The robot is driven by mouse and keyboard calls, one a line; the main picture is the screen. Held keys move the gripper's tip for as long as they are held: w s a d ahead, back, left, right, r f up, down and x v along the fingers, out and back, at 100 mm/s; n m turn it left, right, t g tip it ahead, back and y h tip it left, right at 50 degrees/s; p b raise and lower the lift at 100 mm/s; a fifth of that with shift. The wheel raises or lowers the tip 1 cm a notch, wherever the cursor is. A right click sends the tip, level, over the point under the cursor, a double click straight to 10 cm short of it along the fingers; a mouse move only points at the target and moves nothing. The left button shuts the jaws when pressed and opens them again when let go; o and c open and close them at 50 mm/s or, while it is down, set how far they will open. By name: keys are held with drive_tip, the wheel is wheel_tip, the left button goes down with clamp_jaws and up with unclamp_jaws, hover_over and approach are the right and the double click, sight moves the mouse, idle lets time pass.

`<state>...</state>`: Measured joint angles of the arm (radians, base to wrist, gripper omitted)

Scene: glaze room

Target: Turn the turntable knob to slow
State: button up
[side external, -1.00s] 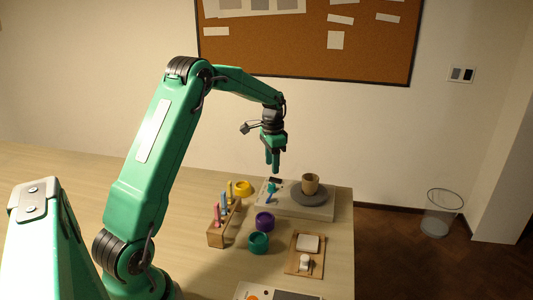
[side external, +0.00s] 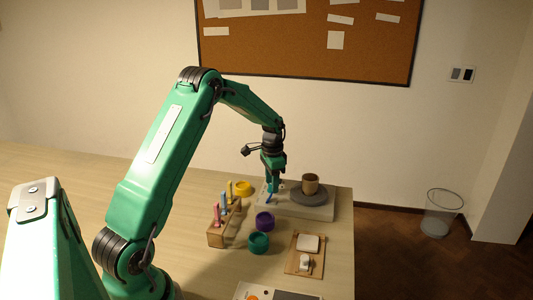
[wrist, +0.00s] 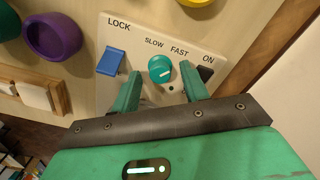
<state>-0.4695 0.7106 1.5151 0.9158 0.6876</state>
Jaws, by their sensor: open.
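The teal turntable knob (wrist: 160,69) sits on the pale control panel (wrist: 135,40), below the printed words SLOW and FAST. It has a white mark on its top; I cannot tell surely which word the mark points to. My gripper (wrist: 160,72) is open, with one finger on each side of the knob and a visible gap to each. In the side external view my gripper (side external: 273,188) is low over the near-left part of the turntable base (side external: 295,210). The grey turntable disc (side external: 309,198) carries a brown cup (side external: 310,184).
A blue switch (wrist: 112,62) under LOCK and a black switch (wrist: 205,73) under ON flank the knob. A purple bowl (side external: 265,221), a teal bowl (side external: 258,242), a yellow bowl (side external: 243,188) and a wooden tool rack (side external: 217,236) stand nearby.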

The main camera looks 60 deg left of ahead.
drive_tip(key=shift+f, duration=0.2)
drive_tip(key=shift+c, duration=0.5)
clamp_jaws()
